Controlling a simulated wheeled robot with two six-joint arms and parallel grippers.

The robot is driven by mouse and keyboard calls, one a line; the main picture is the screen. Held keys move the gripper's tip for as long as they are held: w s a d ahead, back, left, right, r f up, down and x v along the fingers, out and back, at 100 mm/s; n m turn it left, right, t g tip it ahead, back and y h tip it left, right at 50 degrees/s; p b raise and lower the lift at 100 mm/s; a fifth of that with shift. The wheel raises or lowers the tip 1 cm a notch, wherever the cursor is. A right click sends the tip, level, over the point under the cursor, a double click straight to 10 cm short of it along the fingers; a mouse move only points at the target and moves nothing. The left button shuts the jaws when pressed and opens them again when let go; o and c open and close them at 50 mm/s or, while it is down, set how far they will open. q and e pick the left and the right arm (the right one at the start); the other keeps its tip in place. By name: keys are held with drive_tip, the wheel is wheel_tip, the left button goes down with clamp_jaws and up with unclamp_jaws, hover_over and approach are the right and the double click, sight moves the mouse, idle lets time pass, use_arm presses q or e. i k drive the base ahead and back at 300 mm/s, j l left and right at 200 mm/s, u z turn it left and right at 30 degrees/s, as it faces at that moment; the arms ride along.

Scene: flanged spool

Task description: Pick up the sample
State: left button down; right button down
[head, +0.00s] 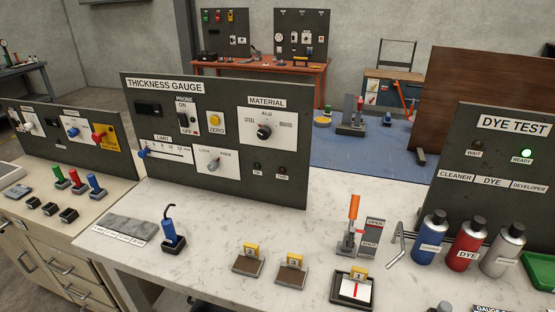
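No object is labelled as the sample. Two small brown plates with yellow number tags lie on the white marble bench: plate 2 (247,266) and plate 3 (289,275). To their right, a white plate with a red line and yellow tag 1 (357,289) lies in a black tray (339,301). Neither of my grippers is in the head view, and nothing is seen held.
A blue probe (173,240) stands left of the plates. A lever stand with an orange handle (354,207) is behind the tray. Blue, red (465,246) and grey bottles stand right. The thickness gauge panel (216,135) rises behind. Open marble lies between probe and plates.

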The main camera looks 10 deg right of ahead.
sight(355, 287)
drive_tip(key=k+z, duration=0.1)
drive_tip(key=z, duration=0.95)
